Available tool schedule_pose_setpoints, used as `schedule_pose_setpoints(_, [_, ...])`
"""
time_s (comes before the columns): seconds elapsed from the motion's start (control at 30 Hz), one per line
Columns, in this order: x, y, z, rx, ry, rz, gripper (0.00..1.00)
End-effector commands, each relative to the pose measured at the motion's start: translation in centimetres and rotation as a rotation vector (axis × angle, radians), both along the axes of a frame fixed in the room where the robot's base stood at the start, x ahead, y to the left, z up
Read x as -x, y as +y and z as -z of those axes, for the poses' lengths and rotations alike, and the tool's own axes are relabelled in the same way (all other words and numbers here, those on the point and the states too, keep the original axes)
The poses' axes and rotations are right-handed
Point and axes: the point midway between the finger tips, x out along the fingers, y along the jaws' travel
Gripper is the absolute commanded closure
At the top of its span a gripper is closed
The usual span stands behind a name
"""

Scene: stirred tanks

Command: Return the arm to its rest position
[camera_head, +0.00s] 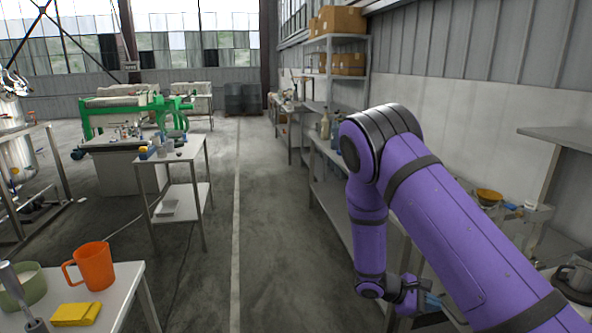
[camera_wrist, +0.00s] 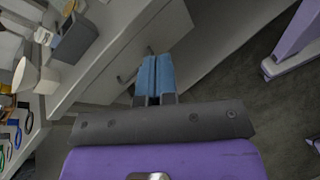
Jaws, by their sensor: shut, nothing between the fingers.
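My purple arm reaches forward on the right side of the head view and bends down at the elbow. My gripper (camera_head: 432,303) hangs low at the right, beside the workbench along the right wall. In the wrist view, the blue fingers of my gripper (camera_wrist: 154,76) are closed together with nothing between them. A pale cabinet front with handles shows beyond the fingertips; I cannot tell whether they touch it.
A small table (camera_head: 181,156) stands beyond. The right-hand workbench (camera_head: 331,188) runs along the wall. The middle aisle floor (camera_head: 262,220) is clear.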

Motion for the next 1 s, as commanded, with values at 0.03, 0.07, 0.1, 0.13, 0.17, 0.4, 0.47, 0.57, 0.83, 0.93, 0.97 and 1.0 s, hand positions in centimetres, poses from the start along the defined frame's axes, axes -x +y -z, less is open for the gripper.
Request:
schedule_pose_setpoints(0.03, [0.1, 0.1, -1.7, -0.033, -0.034, 0.033, 1.0])
schedule_pose_setpoints(0.07, [0.2, 0.2, -2.5, -0.052, -0.051, 0.052, 1.0])
schedule_pose_setpoints(0.1, [0.3, 0.2, -3.6, -0.075, -0.074, 0.076, 1.0])
schedule_pose_setpoints(0.13, [0.4, 0.3, -4.4, -0.095, -0.092, 0.095, 1.0])
schedule_pose_setpoints(0.17, [0.6, 0.4, -5.1, -0.113, -0.108, 0.112, 1.0])
schedule_pose_setpoints(0.4, [2.1, 0.8, -11.4, -0.26, -0.244, 0.246, 1.0])
schedule_pose_setpoints(0.47, [2.6, 0.9, -13.0, -0.298, -0.278, 0.277, 1.0])
schedule_pose_setpoints(0.57, [3.5, 1.0, -15.5, -0.359, -0.336, 0.326, 1.0])
schedule_pose_setpoints(0.83, [6.6, 1.3, -21.9, -0.525, -0.492, 0.445, 1.0])
schedule_pose_setpoints(0.93, [8.0, 1.5, -24.1, -0.587, -0.552, 0.484, 1.0])
schedule_pose_setpoints(0.97, [8.4, 1.5, -24.8, -0.604, -0.57, 0.495, 1.0])
schedule_pose_setpoints(1.0, [9.0, 1.6, -25.6, -0.628, -0.593, 0.51, 1.0])
